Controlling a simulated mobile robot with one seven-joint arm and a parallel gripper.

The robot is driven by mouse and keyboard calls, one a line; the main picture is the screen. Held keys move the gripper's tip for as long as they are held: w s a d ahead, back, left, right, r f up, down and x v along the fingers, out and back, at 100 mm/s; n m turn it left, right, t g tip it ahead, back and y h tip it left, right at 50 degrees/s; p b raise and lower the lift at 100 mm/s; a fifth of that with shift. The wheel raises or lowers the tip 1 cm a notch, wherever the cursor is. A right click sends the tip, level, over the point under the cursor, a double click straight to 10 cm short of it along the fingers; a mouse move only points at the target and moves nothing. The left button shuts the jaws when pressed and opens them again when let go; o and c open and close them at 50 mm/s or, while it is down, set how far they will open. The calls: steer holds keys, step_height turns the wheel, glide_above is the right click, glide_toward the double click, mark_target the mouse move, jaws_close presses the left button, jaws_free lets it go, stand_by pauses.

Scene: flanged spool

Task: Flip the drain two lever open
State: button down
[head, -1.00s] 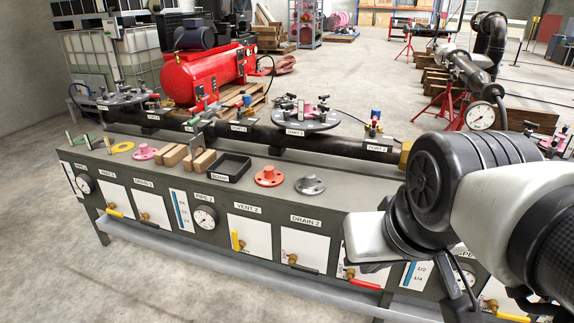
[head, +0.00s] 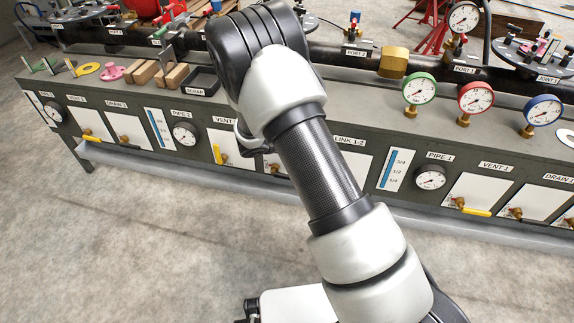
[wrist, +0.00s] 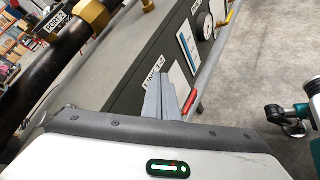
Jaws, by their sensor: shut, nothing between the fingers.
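The drain two lever and its label are hidden behind my arm in the head view. Only a sliver of a white panel (head: 276,164) shows there, between the vent two panel and my arm. My gripper (wrist: 166,96) shows in the wrist view as two grey fingers closed together and empty. They appear in front of the LINK 1-2 panel (wrist: 182,79), beside its red lever (wrist: 190,103); contact cannot be told. The gripper's fingers are not visible in the head view. The yellow vent two lever (head: 217,153) hangs down left of my arm.
The grey bench (head: 320,118) carries a black pipe, a black tray (head: 201,80) and several coloured gauges, including a green one (head: 420,90). A rail runs along the bench's lower front. The concrete floor (head: 110,235) in front is clear.

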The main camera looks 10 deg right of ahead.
steer(key=a+f+n+t+y, duration=0.2)
steer(key=a+f+n, duration=0.2)
steer(key=f, duration=0.6)
steer(key=a+f+n+t+y, duration=0.2)
steer(key=f+n, duration=0.5)
steer(key=f, duration=0.4)
steer(key=a+f+n+t+y, duration=0.2)
steer(key=a+f+n, duration=0.3)
steer(key=f, duration=0.6)
steer(key=shift+s+a+t+y, duration=0.25)
steer(key=shift+a+t+y, duration=0.05)
steer(key=shift+t, duration=0.6)
steer(key=shift+f, duration=0.1)
